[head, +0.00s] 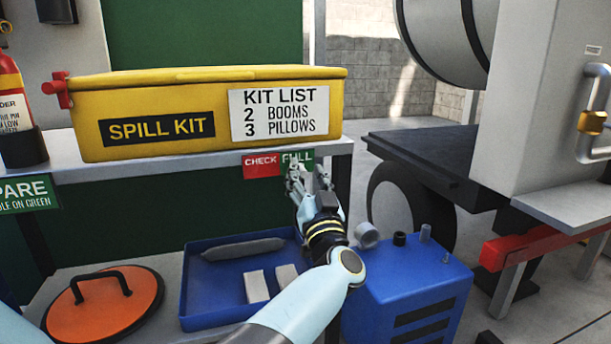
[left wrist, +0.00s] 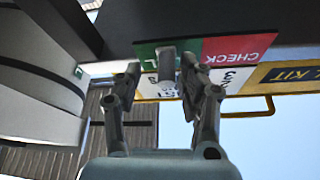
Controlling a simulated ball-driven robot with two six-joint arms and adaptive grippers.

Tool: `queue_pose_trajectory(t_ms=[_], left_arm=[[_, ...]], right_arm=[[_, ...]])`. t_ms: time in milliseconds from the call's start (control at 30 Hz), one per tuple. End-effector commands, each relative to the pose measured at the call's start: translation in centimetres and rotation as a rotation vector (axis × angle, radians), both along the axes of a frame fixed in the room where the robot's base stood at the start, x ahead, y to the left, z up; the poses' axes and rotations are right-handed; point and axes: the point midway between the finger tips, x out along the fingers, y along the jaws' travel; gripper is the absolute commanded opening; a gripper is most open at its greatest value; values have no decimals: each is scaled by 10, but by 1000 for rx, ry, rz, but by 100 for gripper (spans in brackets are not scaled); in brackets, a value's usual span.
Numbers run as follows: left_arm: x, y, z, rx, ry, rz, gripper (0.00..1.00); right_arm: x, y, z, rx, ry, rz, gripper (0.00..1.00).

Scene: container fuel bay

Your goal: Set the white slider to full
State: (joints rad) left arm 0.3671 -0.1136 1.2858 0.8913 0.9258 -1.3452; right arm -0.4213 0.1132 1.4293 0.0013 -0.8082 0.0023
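The red and green sign hangs at the shelf's front edge, its red CHECK half (head: 262,164) left and its green FULL half (head: 300,157) right. My left gripper (head: 304,176) is in front of the green half and hides its lower part. In the left wrist view the sign appears upside down. A pale grey peg (left wrist: 167,64), apparently the white slider's knob, stands in front of the green half (left wrist: 148,52). My left gripper's fingers (left wrist: 163,80) are apart, one on each side of the peg; contact is unclear. My right gripper is not in view.
A yellow spill kit box (head: 200,85) stands on the grey shelf (head: 70,162) above the sign. Below are a blue tray (head: 205,300), a blue machine (head: 410,285) and an orange disc (head: 105,310). A dark shelf leg stands right beside my left gripper.

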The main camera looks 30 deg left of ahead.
Motion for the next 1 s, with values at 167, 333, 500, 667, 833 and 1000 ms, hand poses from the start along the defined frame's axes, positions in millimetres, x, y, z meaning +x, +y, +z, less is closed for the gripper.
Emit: queue_pose_trajectory(t_ms=[167,333,500,667,833,1000], left_arm=[[0,0,0,1,-1,1,40],[0,1,12,0,-4,2,40],[0,0,45,-1,-6,0,40],[0,0,76,-2,-6,0,40],[0,0,96,-1,-2,0,40],[1,-1,100,2,0,-1,40]], right_arm=[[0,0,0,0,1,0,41],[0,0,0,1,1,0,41],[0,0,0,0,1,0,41],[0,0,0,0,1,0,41],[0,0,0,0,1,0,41],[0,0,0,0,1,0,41]])
